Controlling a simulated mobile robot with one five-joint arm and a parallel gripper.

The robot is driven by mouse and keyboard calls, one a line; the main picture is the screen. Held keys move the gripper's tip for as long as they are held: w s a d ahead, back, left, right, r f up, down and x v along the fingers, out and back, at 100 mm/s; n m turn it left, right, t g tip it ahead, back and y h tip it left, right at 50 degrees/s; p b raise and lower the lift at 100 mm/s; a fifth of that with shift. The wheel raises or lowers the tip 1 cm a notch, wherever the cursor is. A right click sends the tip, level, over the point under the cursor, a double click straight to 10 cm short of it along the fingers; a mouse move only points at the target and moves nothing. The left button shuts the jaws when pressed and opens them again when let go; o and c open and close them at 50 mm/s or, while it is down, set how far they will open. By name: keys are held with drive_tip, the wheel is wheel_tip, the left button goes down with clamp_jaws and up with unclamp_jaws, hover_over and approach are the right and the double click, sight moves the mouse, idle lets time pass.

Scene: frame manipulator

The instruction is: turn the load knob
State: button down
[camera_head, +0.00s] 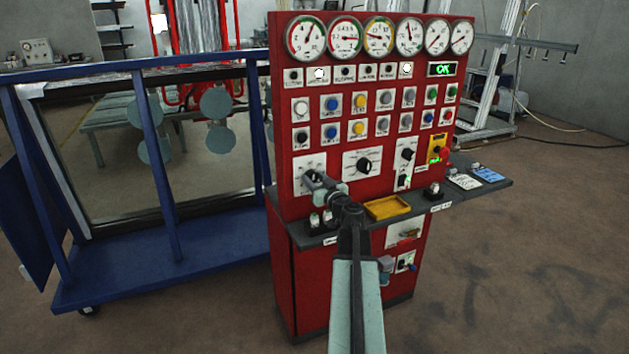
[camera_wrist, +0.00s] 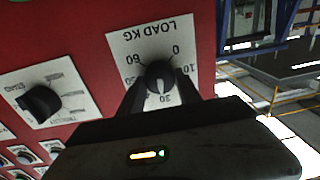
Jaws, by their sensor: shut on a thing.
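The load knob (camera_wrist: 159,78) is a round black knob with a pale pointer line, on a white plate (camera_wrist: 181,35) marked LOAD KG on the red panel. In the wrist view, which shows the plate upside down, the pointer points down near the 30 mark. My gripper (camera_wrist: 160,92) has a dark finger on each side of the knob and is shut on it. In the head view my gripper (camera_head: 313,178) reaches the lower left of the red panel (camera_head: 335,105) and hides most of the knob.
Another black knob (camera_head: 364,166) is right of the load knob in the head view. Below is a grey shelf (camera_head: 460,197) with a yellow tray (camera_head: 388,207) and small items. Gauges (camera_head: 347,36) and buttons fill the panel above. A blue frame (camera_head: 160,245) stands at left.

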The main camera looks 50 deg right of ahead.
drive_tip(key=m, duration=0.7)
drive_tip(key=shift+f+b, duration=0.1)
drive_tip(key=shift+b, duration=0.25)
drive_tip(key=m, duration=0.6)
drive_tip(key=shift+f+m, duration=0.1)
drive_tip(key=shift+m, duration=0.6)
drive_tip(key=c, duration=0.8)
unclamp_jaws()
drive_tip(key=shift+c, duration=0.2)
drive_tip(key=v, duration=0.7)
drive_tip(key=shift+s+a+b, duration=0.2)
drive_tip(key=shift+s+b, duration=0.15)
drive_tip(key=shift+b, duration=0.05)
drive_tip(key=shift+f, duration=0.1)
